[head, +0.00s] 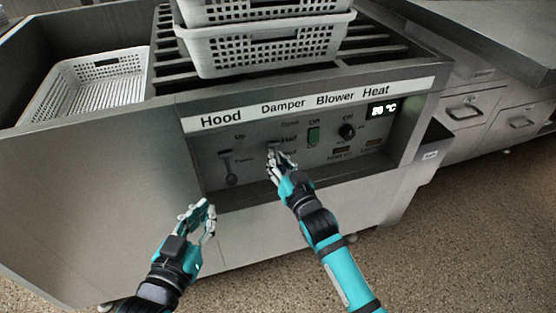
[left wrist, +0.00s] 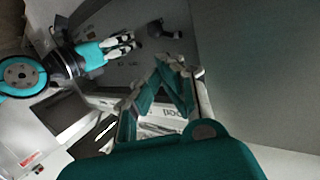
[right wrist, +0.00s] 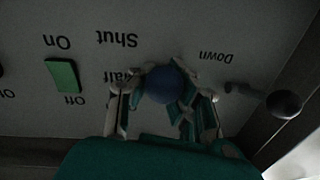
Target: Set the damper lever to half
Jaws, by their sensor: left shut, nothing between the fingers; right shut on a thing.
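The damper lever has a round dark blue knob (right wrist: 160,84), seen in the right wrist view between the fingers of my right gripper (right wrist: 160,100). The knob sits beside the partly covered Half label (right wrist: 122,76), apart from the Shut label (right wrist: 117,40). In the head view my right gripper (head: 274,158) is at the panel below the word Damper, shut on the knob and hiding most of it. My left gripper (head: 207,212) is shut and empty, in front of the panel at lower left; its fingers also show in the left wrist view (left wrist: 178,75).
The hood lever (head: 231,178) hangs left of the damper. A green blower switch (head: 313,135) and a black heat knob (head: 347,131) are to its right. The panel is recessed under a labelled strip (head: 305,104). White perforated baskets (head: 265,50) stand on top.

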